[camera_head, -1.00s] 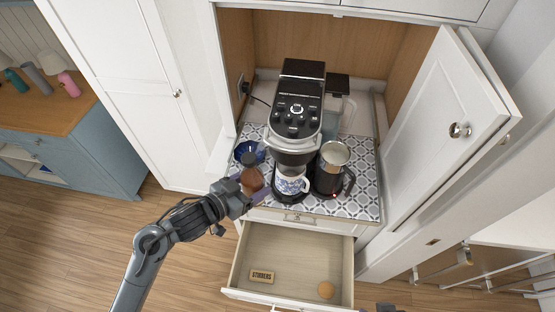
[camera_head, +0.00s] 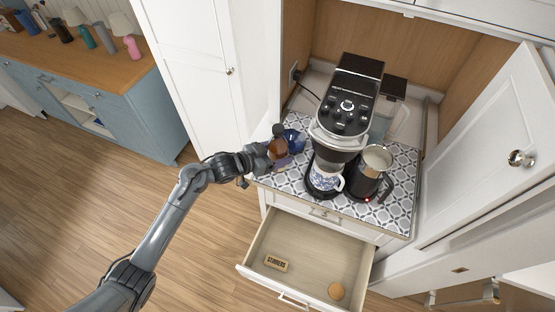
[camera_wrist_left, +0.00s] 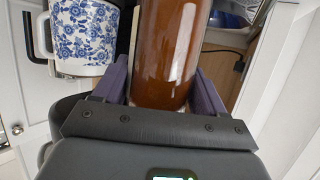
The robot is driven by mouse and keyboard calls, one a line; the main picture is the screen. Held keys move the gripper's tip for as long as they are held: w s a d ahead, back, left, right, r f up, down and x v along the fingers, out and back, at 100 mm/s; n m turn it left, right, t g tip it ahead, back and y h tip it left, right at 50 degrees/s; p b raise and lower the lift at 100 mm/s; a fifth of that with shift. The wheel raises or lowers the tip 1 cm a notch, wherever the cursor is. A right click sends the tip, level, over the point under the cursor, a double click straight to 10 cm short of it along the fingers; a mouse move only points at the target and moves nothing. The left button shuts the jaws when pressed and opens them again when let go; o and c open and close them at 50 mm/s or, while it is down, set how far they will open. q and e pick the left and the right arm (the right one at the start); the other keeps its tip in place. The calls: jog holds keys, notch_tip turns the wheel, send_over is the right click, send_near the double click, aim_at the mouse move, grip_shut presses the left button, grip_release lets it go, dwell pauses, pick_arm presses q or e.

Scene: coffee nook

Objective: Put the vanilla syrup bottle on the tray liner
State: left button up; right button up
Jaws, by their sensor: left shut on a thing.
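The syrup bottle (camera_head: 278,149), amber-brown with a dark cap, is held in my left gripper (camera_head: 277,160). In the left wrist view the bottle (camera_wrist_left: 168,50) stands between the two purple fingers, which close on its sides; its label is not visible. The tray liner (camera_head: 400,190) is the patterned grey-and-white mat under the coffee machine. The bottle appears at the liner's left front side, in front of the blue bowl; I cannot tell whether its base touches the liner. My right gripper is not in view.
A blue bowl (camera_head: 295,140), a coffee machine (camera_head: 345,110), a blue-and-white mug (camera_head: 324,176) and a black frother jug (camera_head: 368,175) stand on the mat. An open drawer (camera_head: 310,255) below holds a stirrers block (camera_head: 276,263) and a round cork-coloured thing (camera_head: 336,290).

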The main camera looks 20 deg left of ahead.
pick_arm(q)
jog(key=shift+w+f, duration=0.1)
jog(key=shift+f, duration=1.7)
jog(key=shift+f, duration=0.15)
jog(key=o, duration=1.7)
jog(key=shift+f, duration=0.15)
jog(key=shift+r, duration=0.2)
jog(key=v, duration=1.2)
jog(key=s+d+f+n+g+y, duration=0.1)
jog(key=s+g+y, duration=0.1)
jog(key=s, duration=0.6)
jog(key=s+d+f+n+g+y, duration=0.1)
jog(key=s+f+n+g+y, duration=0.1)
jog(key=s, duration=0.7)
jog(key=s+d+f+n+g+y, duration=0.1)
jog(key=s+n+g+y, duration=0.1)
jog(key=s, duration=0.7)
jog(key=shift+s+d+f+g+y, duration=0.1)
jog(key=shift+f+g+y, duration=0.05)
jog(key=shift+g+y, duration=0.3)
jog(key=shift+s+d+f+g+y, duration=0.1)
jog(key=shift+s+f+g+y, duration=0.1)
jog(key=shift+g+y, duration=0.25)
